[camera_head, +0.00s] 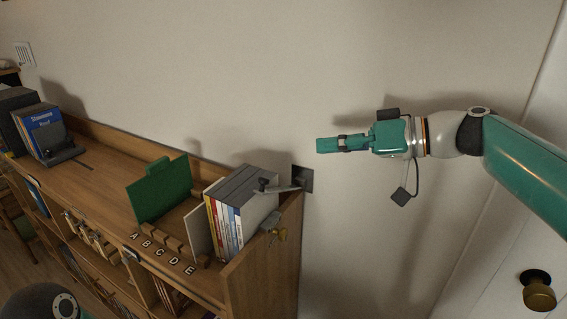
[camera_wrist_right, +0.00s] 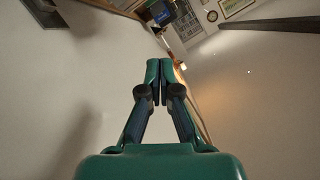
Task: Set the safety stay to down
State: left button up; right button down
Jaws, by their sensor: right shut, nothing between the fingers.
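A grey metal lever (camera_head: 284,188), which looks like the safety stay, runs from a dark plate (camera_head: 304,178) on the wall at the shelf's right end. It lies roughly level, pointing left over the grey-topped books, with a dark knob (camera_head: 263,184) near its free end. My right gripper (camera_head: 320,145) is shut and empty, above and to the right of the lever and apart from it. Its closed fingers (camera_wrist_right: 154,75) also show in the right wrist view. My left gripper is out of view.
Upright books (camera_head: 228,222) stand under the lever. A green panel (camera_head: 160,190) and letter blocks (camera_head: 160,249) sit to their left. The wall right of the shelf is clear; a door knob (camera_head: 538,293) is at lower right.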

jog(key=p, duration=0.3)
send_over(266, 194)
jog(key=w+d, duration=0.3)
jog(key=w, duration=0.1)
jog(key=f, duration=0.3)
jog(key=s+f, duration=0.1)
jog(key=s+a+f, duration=0.1)
jog(key=shift+f+b, duration=0.25)
jog(key=shift+b, duration=0.15)
jog(key=f+b, duration=0.1)
jog(key=b, duration=0.2)
jog(key=s+a+f+n+b, duration=0.1)
jog(key=b, duration=0.2)
jog(key=s+f+n+b, duration=0.1)
jog(key=f+b, duration=0.1)
jog(key=b, duration=0.1)
jog(key=shift+a+t+h, duration=0.2)
jog(key=shift+t+h, duration=0.1)
jog(key=shift+s+b, duration=0.1)
jog(key=shift+b, duration=0.4)
